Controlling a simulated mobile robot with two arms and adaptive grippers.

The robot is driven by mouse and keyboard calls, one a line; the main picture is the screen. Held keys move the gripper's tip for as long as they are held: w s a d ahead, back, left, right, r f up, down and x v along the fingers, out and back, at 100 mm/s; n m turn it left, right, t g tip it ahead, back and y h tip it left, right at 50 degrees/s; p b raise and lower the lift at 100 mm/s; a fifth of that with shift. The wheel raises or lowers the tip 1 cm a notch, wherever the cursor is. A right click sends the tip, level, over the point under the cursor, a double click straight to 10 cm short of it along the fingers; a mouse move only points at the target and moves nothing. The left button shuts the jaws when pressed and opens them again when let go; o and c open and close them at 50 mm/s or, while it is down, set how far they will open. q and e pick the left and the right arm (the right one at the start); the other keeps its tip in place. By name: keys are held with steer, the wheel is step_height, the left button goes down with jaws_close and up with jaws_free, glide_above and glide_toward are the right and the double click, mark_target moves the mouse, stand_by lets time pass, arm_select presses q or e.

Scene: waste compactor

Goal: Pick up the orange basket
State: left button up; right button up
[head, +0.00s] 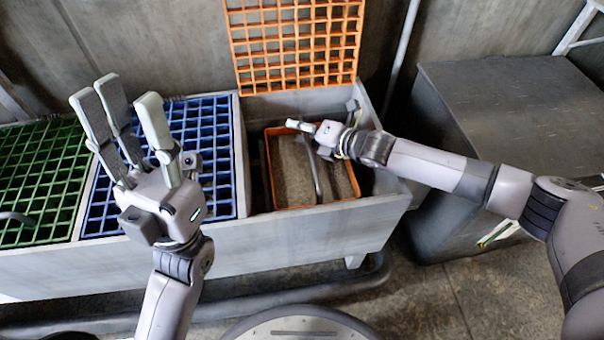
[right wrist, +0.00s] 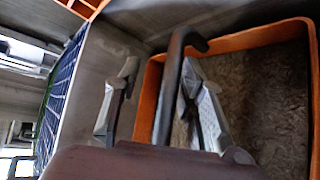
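The orange basket (head: 355,180) sits in the open right compartment of the grey bin, with grey-brown contents inside. It also shows in the right wrist view (right wrist: 150,95). Its dark bar handle (head: 318,180) stands up over it and shows in the right wrist view (right wrist: 172,85). My right gripper (head: 322,126) is over the basket's far side. In the right wrist view, its fingers (right wrist: 160,100) are spread on either side of the handle, with a gap to each. My left gripper (head: 122,100) is open, empty and raised in front of the blue grate, away from the basket.
The grey bin (head: 300,235) has a green grate (head: 45,170) and a blue grate (head: 205,130) closed on the left. An orange grate (head: 295,45) stands raised behind the basket. A dark grey box (head: 500,100) stands at right. Floor is clear in front.

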steer(key=shift+w+d+f, duration=0.1)
steer(key=shift+d+f, duration=0.2)
steer(key=shift+d, duration=0.2)
steer(key=shift+c, duration=0.8)
steer(key=shift+a, duration=0.1)
steer(key=shift+c, duration=1.3)
steer(key=c, duration=0.4)
jaws_close()
steer(key=shift+w+r, duration=0.1)
steer(key=shift+r, duration=0.1)
